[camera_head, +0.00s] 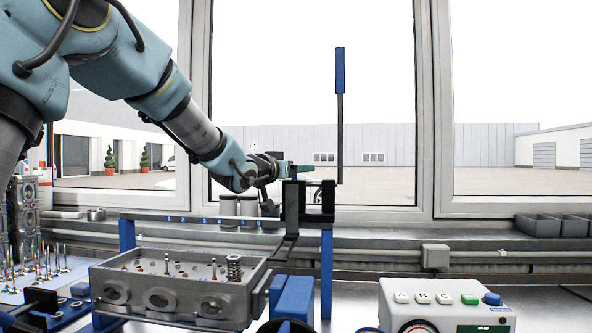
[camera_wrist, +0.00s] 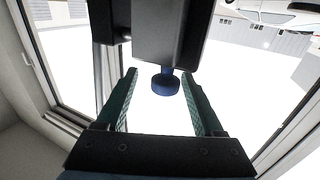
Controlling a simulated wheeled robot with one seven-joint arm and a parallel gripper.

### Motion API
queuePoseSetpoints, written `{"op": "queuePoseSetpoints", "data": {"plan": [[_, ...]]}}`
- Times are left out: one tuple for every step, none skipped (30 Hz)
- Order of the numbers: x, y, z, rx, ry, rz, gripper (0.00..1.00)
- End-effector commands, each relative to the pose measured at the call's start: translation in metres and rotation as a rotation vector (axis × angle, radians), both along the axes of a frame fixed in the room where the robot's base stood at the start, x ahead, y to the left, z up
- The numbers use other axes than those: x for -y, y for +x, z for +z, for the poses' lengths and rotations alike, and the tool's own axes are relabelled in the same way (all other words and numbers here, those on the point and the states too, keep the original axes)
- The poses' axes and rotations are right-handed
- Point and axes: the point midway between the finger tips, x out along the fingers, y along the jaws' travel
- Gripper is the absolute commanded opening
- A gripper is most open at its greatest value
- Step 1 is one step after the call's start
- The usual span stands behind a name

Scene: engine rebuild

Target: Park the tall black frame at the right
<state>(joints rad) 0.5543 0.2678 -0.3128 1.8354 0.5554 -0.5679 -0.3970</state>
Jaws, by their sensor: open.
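The tall black frame (camera_head: 291,205) stands at the right end of the rail, by the right blue post. A dark lever with a blue handle (camera_head: 340,70) rises upright beside it. My gripper (camera_head: 302,168) is level with the frame's top, extended from the left. In the wrist view my gripper (camera_wrist: 160,105) is open, its two teal fingers apart. A dark block (camera_wrist: 168,35) and a round blue knob (camera_wrist: 165,84) show between and beyond the fingers. I cannot tell whether the fingers touch anything.
A numbered rail (camera_head: 190,218) runs above a grey cylinder head (camera_head: 180,290). Valves (camera_head: 45,265) stand at the left. A control box (camera_head: 445,305) with buttons is at the front right. Grey bins (camera_head: 540,227) sit on the sill.

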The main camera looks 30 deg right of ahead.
Motion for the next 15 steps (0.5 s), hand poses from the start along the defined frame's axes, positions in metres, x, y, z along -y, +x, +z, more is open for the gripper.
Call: {"op": "queuePoseSetpoints", "data": {"plan": [[0.000,0.000,0.000,0.000,0.000,0.001,0.69],[0.000,0.000,0.000,0.000,0.000,0.001,0.69],[-0.001,0.000,0.000,0.000,0.000,0.001,0.69],[-0.002,0.000,-0.001,0.000,0.000,0.002,0.69],[-0.003,0.000,-0.001,0.000,0.000,0.002,0.69],[-0.006,-0.001,-0.001,0.001,0.000,0.002,0.69],[-0.009,-0.002,-0.001,0.001,0.000,0.003,0.69],[-0.012,-0.004,-0.001,0.001,0.000,0.003,0.69],[-0.018,-0.007,-0.001,0.002,0.001,0.003,0.69],[-0.023,-0.009,-0.002,0.003,0.001,0.004,0.69],[-0.029,-0.011,-0.002,0.003,0.001,0.004,0.69],[-0.036,-0.015,-0.002,0.003,0.000,0.004,0.69],[-0.042,-0.018,-0.001,0.004,0.001,0.003,0.69],[-0.047,-0.020,-0.002,0.003,0.000,0.004,0.69],[-0.055,-0.024,-0.002,0.003,0.001,0.004,0.69]]}}
